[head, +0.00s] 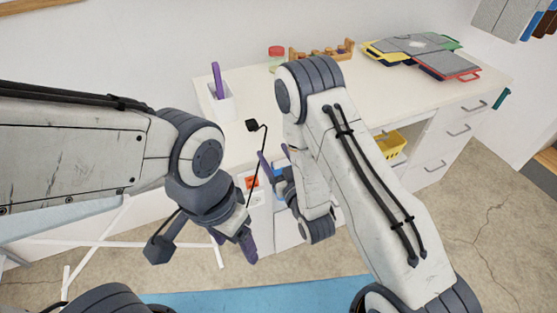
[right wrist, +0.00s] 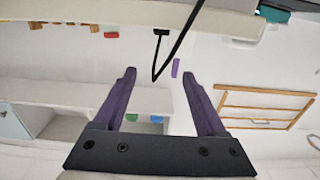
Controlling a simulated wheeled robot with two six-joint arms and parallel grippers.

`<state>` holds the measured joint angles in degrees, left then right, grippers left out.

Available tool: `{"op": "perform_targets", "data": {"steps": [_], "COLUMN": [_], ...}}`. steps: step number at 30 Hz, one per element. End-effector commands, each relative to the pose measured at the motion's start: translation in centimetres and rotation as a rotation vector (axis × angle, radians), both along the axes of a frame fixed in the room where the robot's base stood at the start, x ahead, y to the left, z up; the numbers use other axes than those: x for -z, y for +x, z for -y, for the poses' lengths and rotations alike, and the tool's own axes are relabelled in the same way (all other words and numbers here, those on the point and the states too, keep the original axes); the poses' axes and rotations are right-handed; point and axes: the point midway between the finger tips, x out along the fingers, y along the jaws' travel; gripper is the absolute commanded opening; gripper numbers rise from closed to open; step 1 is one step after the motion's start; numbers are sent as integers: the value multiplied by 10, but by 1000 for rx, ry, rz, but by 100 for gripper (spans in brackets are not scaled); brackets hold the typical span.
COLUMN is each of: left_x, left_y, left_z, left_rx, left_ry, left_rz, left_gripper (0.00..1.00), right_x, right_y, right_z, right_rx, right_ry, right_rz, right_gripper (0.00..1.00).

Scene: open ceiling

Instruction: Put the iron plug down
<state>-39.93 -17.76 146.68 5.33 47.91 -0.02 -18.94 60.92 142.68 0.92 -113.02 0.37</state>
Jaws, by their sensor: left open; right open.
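The iron plug (head: 252,125) is a small black block at the front part of the white counter (head: 340,100); I cannot tell whether it rests on the top. Its thin black cord (head: 262,150) bends and runs down past the counter edge. In the right wrist view the plug (right wrist: 161,31) and cord (right wrist: 177,55) show beyond my fingers, clear of them. My right gripper (head: 275,160) is open and empty, below the plug in the head view; its purple fingers also show in the right wrist view (right wrist: 159,85). My left gripper (head: 233,242) is open, lower down. The iron is not seen.
A yellow basket (head: 390,144) sits below the counter. The counter front by the plug is clear.

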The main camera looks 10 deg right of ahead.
Motion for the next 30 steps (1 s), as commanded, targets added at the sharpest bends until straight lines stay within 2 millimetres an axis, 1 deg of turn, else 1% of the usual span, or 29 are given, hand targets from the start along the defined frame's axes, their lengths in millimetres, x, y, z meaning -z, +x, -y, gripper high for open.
{"op": "perform_targets", "data": {"steps": [4,8,11,14,17,20,21,23,24,26,27,30], "left_x": [-1,0,0,0,0,0,0,0,0,0,0,0], "left_y": [0,0,0,0,0,0,0,0,0,0,0,0], "left_z": [0,0,0,0,0,0,0,0,0,0,0,0], "left_rx": [0,0,0,0,0,0,0,0,0,0,0,0], "left_ry": [0,0,0,0,0,0,0,0,0,0,0,0], "left_rz": [0,0,0,0,0,0,0,0,0,0,0,0], "left_gripper": [72,72,72,72,72,72,72,72,72,72,72,72], "right_x": [-3,-6,-10,-15,-23,-33,-38,-46,-51,-60,-66,-80], "right_y": [7,9,0,-18,-44,-79,-95,-120,-138,-165,-183,-224], "right_z": [-14,-34,-48,-57,-62,-62,-61,-57,-54,-46,-40,-25], "right_rx": [-20,-55,-82,-110,-141,-173,-186,-206,-220,-238,-250,-280], "right_ry": [-27,-85,-137,-193,-251,-314,-340,-380,-407,-450,-478,-543], "right_rz": [-78,-235,-373,-513,-651,-789,-844,-926,-980,-1058,-1107,-1217], "right_gripper": [74,74,74,74,74,74,74,74,74,74,74,74]}}
